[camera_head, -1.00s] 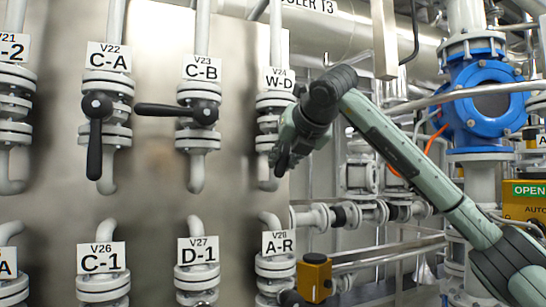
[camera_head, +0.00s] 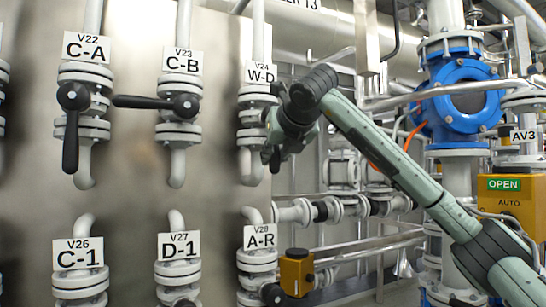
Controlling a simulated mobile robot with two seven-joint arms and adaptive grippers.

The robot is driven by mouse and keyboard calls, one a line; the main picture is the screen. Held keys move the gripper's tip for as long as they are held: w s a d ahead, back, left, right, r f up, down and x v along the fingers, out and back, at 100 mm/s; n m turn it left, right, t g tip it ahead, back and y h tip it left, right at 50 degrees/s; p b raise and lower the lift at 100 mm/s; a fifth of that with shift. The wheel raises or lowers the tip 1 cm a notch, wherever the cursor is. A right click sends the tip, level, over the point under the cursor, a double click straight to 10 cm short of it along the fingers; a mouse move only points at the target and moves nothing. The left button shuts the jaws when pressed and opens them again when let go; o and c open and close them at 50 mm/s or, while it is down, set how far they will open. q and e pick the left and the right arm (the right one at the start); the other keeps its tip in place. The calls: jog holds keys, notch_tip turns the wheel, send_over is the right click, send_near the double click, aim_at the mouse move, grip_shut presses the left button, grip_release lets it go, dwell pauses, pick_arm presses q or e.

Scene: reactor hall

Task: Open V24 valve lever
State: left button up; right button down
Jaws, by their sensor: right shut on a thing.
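The V24 valve (camera_head: 253,118) is a grey flanged pipe valve under a white W-D label (camera_head: 260,72). My right gripper (camera_head: 274,158) is at the right side of this valve, its fingers pointing down, and is shut on the V24 lever. The lever is mostly hidden behind the dark fingers and the wrist, so its angle cannot be told. My right arm reaches in from the lower right. My left gripper is not in view.
The V22 lever (camera_head: 71,140) points down and the V23 lever (camera_head: 150,102) points left, toward V22. A yellow box (camera_head: 296,273) sits beside V28 below. A blue valve (camera_head: 458,105) and pipes stand at the right, behind my arm.

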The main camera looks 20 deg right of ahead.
jog(key=c, duration=1.4)
grip_release()
jog(key=shift+d, duration=0.2)
jog(key=shift+a, duration=0.1)
jog(key=v, duration=1.2)
